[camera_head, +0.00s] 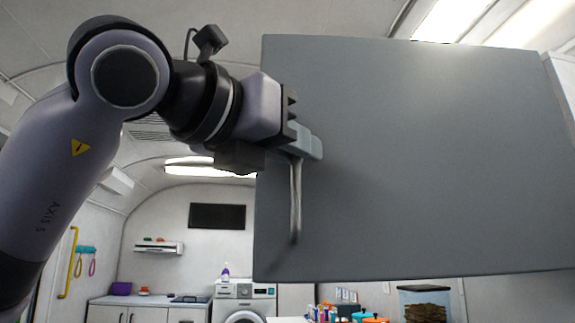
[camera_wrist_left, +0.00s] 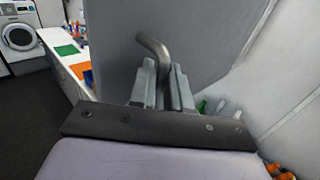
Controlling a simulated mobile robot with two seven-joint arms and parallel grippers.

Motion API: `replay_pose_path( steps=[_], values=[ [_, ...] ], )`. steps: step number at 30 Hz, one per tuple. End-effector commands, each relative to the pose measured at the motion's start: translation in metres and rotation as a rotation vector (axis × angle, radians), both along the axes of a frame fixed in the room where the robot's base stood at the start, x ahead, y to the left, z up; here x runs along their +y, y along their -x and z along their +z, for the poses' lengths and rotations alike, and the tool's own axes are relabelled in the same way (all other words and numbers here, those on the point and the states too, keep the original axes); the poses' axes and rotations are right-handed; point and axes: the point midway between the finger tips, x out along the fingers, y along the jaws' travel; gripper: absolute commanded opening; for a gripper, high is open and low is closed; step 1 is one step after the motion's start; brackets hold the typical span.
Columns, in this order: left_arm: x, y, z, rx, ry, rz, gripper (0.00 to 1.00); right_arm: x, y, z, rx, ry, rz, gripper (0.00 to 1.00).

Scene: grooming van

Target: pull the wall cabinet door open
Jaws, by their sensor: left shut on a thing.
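The wall cabinet door (camera_head: 430,160) is a large flat grey panel filling the right half of the head view. It also shows behind the fingers in the wrist view (camera_wrist_left: 110,50). Its metal bar handle (camera_head: 296,205) hangs upright near the door's left edge. My left gripper (camera_head: 305,142) is shut on the upper end of the handle. In the wrist view the bent handle end (camera_wrist_left: 152,45) sticks out past the two fingers (camera_wrist_left: 162,85). The cabinet's inside is hidden in the head view, and I cannot tell how far the door stands open. My right gripper is not in view.
Below the door are several bottles (camera_head: 325,313) and a glass tank (camera_head: 424,305). A washing machine (camera_head: 244,300) and white cupboards (camera_head: 145,310) stand at the back left. Open floor (camera_wrist_left: 35,110) shows at the left of the wrist view.

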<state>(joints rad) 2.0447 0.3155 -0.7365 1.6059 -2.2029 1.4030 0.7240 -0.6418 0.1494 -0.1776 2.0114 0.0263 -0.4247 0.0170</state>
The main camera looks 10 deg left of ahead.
Motion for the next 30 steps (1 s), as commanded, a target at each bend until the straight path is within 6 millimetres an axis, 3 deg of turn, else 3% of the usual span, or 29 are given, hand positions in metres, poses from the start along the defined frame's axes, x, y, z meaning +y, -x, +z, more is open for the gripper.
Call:
replay_pose_path(
  steps=[12,29,30],
  values=[
    [-0.019,0.040,-0.001,-0.003,-0.001,-0.024,0.00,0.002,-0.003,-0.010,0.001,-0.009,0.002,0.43],
    [-0.022,0.046,0.001,-0.003,0.001,-0.026,0.00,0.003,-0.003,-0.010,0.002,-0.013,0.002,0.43],
    [-0.022,0.046,0.001,-0.003,0.001,-0.026,0.30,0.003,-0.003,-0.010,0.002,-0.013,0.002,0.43]
  ],
)
